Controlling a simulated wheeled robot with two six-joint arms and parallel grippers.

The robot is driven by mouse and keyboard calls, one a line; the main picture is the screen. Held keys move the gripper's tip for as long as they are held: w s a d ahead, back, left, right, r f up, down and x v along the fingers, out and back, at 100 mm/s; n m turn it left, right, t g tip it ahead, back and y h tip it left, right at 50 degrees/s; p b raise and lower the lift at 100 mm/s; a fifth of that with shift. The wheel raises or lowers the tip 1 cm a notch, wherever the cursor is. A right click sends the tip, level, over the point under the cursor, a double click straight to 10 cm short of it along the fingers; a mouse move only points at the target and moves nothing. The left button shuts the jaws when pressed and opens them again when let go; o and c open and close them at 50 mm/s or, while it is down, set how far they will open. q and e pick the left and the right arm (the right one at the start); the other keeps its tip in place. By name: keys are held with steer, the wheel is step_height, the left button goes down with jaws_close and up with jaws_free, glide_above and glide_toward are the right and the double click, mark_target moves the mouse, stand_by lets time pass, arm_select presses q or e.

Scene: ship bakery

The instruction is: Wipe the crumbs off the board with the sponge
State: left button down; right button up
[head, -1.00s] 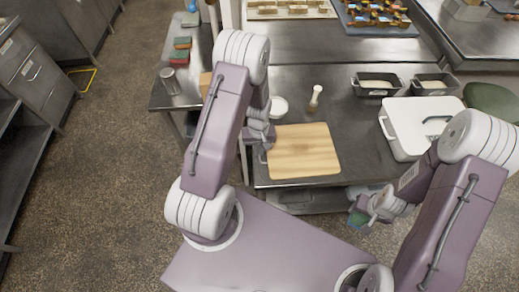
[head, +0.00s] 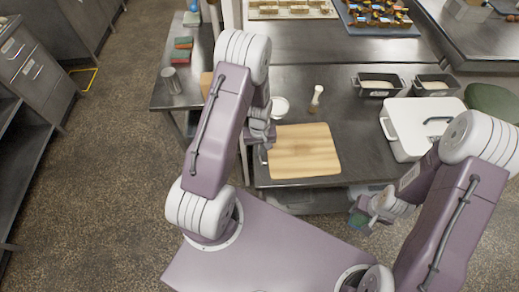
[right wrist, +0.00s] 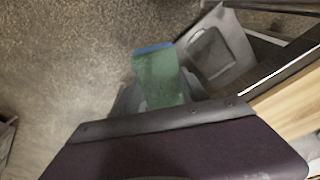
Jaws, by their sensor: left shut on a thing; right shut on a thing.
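The wooden board (head: 305,152) lies on the steel table near its front edge; its edge also shows at the right of the right wrist view (right wrist: 292,104). I cannot make out crumbs on it at this size. My left gripper (head: 264,146) is at the board's left edge, shut on it; the fingertips are partly hidden by my arm. My right gripper (head: 364,214) is shut on the green sponge (right wrist: 158,80), which has a blue end. The sponge is off the table's front edge, to the right of and nearer than the board, apart from it.
A white bowl (head: 279,107) and a white-topped shaker or brush (head: 316,98) stand behind the board. A white lidded bin (head: 413,125) stands to the right, with two dark pans (head: 378,85) behind it. The table between board and bin is clear.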

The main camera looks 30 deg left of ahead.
arm_select(q)
steer(key=c, duration=1.5)
jaws_free()
step_height(320, 180, up, 12)
